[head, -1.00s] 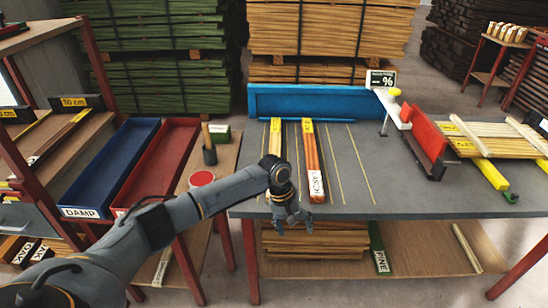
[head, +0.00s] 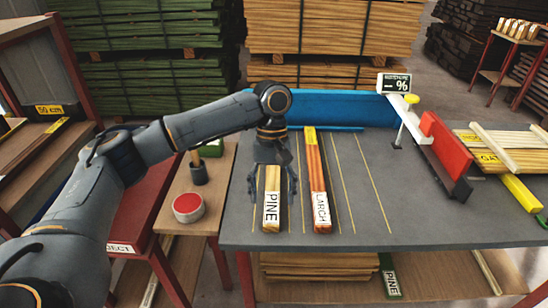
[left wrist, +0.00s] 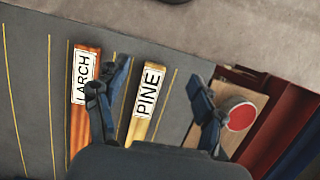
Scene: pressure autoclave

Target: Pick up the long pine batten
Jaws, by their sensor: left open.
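The pine batten (head: 271,222), pale yellow with a white PINE label, lies lengthwise on the grey table; its far part is hidden behind my arm. In the left wrist view the pine batten (left wrist: 144,97) shows between my spread fingers, nearer the left one. My left gripper (head: 272,188) is open and empty, pointing down over the pine batten; it also shows in the left wrist view (left wrist: 156,100). The reddish larch batten (head: 317,190) lies parallel just to the right, and in the left wrist view the larch batten (left wrist: 83,75) is close beside one finger. My right gripper is out of view.
A blue fence (head: 345,108) runs along the table's back. A moisture meter display (head: 395,83) and a red block (head: 445,145) stand to the right.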

